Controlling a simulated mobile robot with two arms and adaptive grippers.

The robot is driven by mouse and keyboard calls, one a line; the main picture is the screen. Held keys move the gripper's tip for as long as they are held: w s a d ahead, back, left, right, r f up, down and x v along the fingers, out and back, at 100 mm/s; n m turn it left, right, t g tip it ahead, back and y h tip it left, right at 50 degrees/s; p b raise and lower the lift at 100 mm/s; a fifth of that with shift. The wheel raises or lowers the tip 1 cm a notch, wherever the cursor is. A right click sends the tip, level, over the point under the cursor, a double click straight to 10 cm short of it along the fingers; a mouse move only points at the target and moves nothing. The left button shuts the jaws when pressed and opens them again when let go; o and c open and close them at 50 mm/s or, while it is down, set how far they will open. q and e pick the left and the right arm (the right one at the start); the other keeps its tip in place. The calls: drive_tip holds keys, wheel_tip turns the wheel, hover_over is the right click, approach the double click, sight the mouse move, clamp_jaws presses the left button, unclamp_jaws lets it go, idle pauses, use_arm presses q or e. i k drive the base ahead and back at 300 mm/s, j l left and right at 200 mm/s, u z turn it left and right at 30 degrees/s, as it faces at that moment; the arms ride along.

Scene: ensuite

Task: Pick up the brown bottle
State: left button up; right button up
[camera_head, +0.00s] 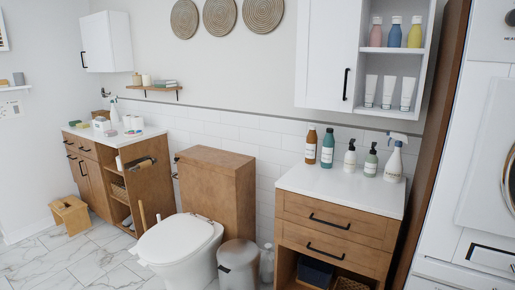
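The brown bottle (311,146) stands upright at the left end of the white top of the wooden drawer cabinet on the right. It has a pale cap and a label. A teal bottle (328,148) stands close to its right. Neither of my grippers shows in the head view.
A white pump bottle (350,158), a green pump bottle (371,162) and a white spray bottle (395,160) stand further right on the cabinet top (330,187). The top's front is clear. An open wall shelf (398,53) hangs above. A toilet (182,245) and a bin (238,262) stand to the left.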

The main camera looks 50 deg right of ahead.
sight(311, 137)
drive_tip(key=i+z, duration=0.4)
drive_tip(key=i, duration=0.15)
drive_tip(key=i+j+z, duration=0.35)
drive_tip(key=i, duration=0.2)
drive_tip(key=i+l, duration=0.05)
